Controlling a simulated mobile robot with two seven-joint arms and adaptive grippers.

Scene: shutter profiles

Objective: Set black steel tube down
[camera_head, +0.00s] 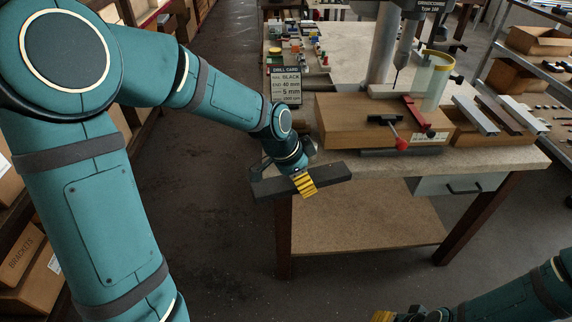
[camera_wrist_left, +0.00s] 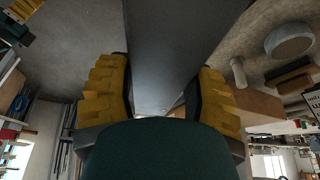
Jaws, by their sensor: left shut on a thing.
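The black steel tube (camera_head: 330,180) is a long dark square bar. It lies roughly level across my left gripper (camera_head: 305,184), in front of the drill bench's near left edge. In the left wrist view the tube (camera_wrist_left: 175,45) runs between the two yellow ribbed fingers of my left gripper (camera_wrist_left: 167,95), which are shut on it. Whether the tube touches the bench edge cannot be told. My right gripper (camera_head: 384,316) shows only in part at the bottom edge, away from the tube; its opening cannot be made out.
The drill bench (camera_head: 480,158) carries a wooden block (camera_head: 345,120) with a red-knobbed clamp (camera_head: 402,144) under the drill press. A drill card (camera_head: 285,85) stands at left. Several profiles (camera_head: 475,114) lie in a wooden holder at right. Open floor (camera_head: 215,200) lies left of the bench.

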